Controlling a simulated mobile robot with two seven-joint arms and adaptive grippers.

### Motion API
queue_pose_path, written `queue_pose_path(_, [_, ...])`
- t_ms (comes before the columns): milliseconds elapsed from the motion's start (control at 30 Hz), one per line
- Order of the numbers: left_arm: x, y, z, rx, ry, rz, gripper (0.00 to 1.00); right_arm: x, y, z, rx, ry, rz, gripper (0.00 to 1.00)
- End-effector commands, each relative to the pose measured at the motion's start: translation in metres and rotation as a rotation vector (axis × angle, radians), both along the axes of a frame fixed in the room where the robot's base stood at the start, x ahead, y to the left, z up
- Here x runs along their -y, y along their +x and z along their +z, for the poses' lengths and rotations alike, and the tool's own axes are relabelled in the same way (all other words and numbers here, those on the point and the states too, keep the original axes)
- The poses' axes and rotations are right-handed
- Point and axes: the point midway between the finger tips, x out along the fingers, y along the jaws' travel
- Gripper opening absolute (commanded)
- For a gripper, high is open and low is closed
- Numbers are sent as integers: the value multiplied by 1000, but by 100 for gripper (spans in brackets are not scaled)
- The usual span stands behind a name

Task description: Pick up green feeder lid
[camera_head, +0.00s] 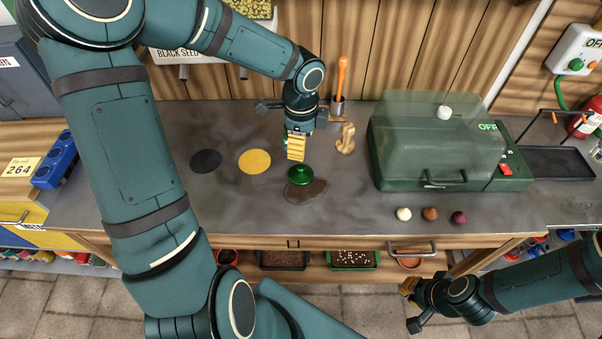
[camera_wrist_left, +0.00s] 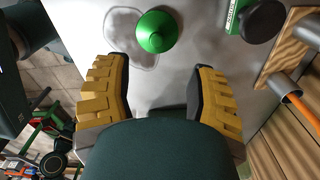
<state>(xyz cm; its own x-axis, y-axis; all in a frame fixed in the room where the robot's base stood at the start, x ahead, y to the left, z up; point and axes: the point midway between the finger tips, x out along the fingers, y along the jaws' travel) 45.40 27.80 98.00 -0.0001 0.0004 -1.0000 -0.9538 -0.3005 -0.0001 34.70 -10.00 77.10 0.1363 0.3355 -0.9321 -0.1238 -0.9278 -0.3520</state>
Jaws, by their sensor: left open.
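The green feeder lid (camera_head: 301,175) is a round, dark green cap with a small knob, on the grey bench top at the edge of a brownish stain. In the left wrist view the green lid (camera_wrist_left: 156,31) lies beyond the fingertips, roughly centred between them. My left gripper (camera_head: 296,152) points down just behind the lid, apart from it. Its yellow-padded fingers (camera_wrist_left: 160,72) are spread with nothing between them. My right gripper (camera_head: 409,300) is low at the right, in front of the bench and far from the lid; its finger opening is unclear.
A green machine with a clear cover (camera_head: 432,145) stands to the right. Three small balls (camera_head: 430,214) lie before it. A wooden piece (camera_head: 346,140) and an orange-handled tool (camera_head: 341,75) are behind the lid. Black (camera_head: 205,161) and yellow (camera_head: 254,161) discs mark the left bench.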

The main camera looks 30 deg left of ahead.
Motion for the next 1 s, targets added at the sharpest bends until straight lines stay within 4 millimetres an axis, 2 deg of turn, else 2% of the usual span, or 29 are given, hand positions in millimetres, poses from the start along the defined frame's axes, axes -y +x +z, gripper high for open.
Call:
queue_pose_path(33, [0, -1, -13, -4, -1, -1, 56, 0, -1, -5, -2, 0, 2, 0])
queue_pose_path(100, [0, -1, -24, -3, -2, 0, 56, 0, -2, -8, -5, 1, 4, 0])
queue_pose_path(367, [0, -1, -42, 0, -1, 1, 56, -1, -4, -13, -9, 2, 8, 0])
queue_pose_path(700, [3, -5, -86, -2, -2, 0, 56, -1, -1, -31, -1, 1, 6, 0])
queue_pose_path(1000, [3, -5, -90, 1, 0, 0, 56, 0, 0, -31, 0, 1, 5, 0])
